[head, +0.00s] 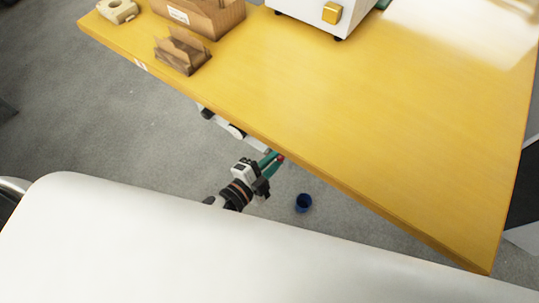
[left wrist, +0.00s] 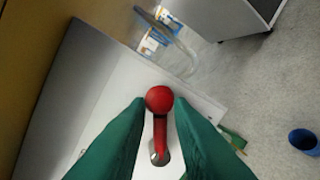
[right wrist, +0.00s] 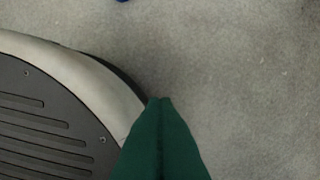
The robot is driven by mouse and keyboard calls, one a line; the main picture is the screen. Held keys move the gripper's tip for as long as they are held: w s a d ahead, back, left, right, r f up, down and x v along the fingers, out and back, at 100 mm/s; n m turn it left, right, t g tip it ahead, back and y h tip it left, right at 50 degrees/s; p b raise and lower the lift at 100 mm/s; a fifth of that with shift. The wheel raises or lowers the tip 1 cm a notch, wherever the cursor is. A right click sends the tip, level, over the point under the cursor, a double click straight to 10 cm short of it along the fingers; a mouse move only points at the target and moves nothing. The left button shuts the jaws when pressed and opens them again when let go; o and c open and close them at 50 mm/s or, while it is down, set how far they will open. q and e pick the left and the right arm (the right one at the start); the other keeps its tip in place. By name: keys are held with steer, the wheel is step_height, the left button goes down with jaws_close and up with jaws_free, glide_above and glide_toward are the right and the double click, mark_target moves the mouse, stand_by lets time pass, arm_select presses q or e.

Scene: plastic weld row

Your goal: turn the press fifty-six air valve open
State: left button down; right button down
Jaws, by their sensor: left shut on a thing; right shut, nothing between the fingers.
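A red valve lever with a ball end (left wrist: 158,100) stands out from a pale panel (left wrist: 110,75) in the left wrist view. Its foot sits at a round metal fitting (left wrist: 160,157). My left gripper (left wrist: 158,112) is shut on the lever, with a green finger on each side and the ball showing at their tips. In the head view my left gripper (head: 274,161) is beside the table's near edge, and only a bit of red (head: 281,158) shows there. My right gripper (right wrist: 160,100) is shut and empty above the floor. No press number is readable.
A yellow table (head: 370,110) carries cardboard boxes (head: 205,15) and a white machine (head: 315,14). A blue cup (head: 304,203) stands on the grey floor; it also shows in the left wrist view (left wrist: 303,141). A grey cabinet (left wrist: 235,18) stands beyond the panel. The floor around the cup is clear.

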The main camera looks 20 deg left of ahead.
arm_select(q)
steer(key=shift+s+d+f+m+y+b, duration=0.15)
steer(key=shift+f+m+y+b, duration=0.15)
steer(key=shift+m, duration=0.55)
steer(key=shift+w+d+f+m+y+b, duration=0.1)
steer(key=shift+f+m+y+b, duration=0.3)
steer(key=shift+m, duration=0.5)
steer(key=shift+s+d+f+m+y+b, duration=0.15)
steer(key=shift+f+m, duration=0.25)
steer(key=shift+m, duration=0.45)
arm_select(e)
steer(key=shift+w+a+r, duration=0.15)
steer(key=shift+w+r, duration=0.8)
steer(key=shift+r, duration=0.15)
steer(key=shift+w+a+r, duration=0.1)
steer(key=shift+w+r, duration=0.8)
steer(key=shift+r, duration=0.2)
arm_select(q)
steer(key=c, duration=1.5)
jaws_free()
